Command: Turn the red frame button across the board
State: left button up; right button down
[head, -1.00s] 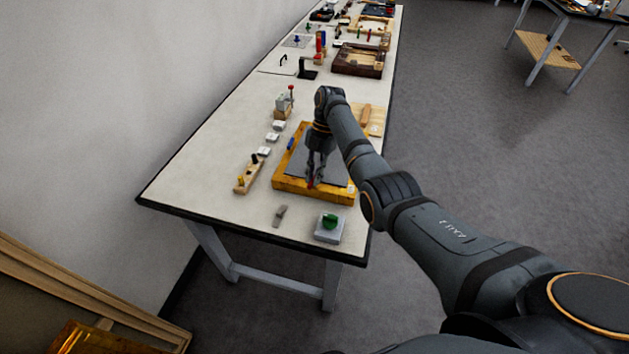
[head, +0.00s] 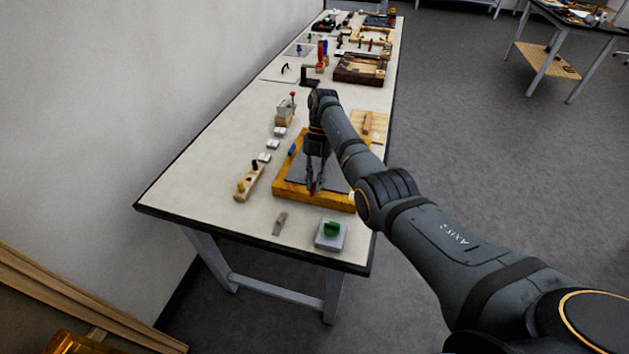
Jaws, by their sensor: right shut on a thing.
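The gilt frame (head: 290,190) lies flat on the bench with a dark grey board (head: 300,172) inside it. The red frame button (head: 313,187) sits at the frame's near edge and shows only as a small bit of red between my fingertips. My right gripper (head: 315,184) points down over that near edge and is shut on the red button. Which way the button lies is too small to tell. A blue button (head: 292,150) is on the frame's left side. My left gripper is not in view.
A green knob on a grey block (head: 331,235) and a small grey piece (head: 280,223) stand near the bench's front edge. A wooden block with pegs (head: 249,183) and several small white blocks (head: 264,157) lie left of the frame. A wooden piece (head: 368,124) lies behind my right arm.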

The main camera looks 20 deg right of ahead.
jog(key=c, duration=1.4)
grip_release()
jog(key=shift+r, duration=0.1)
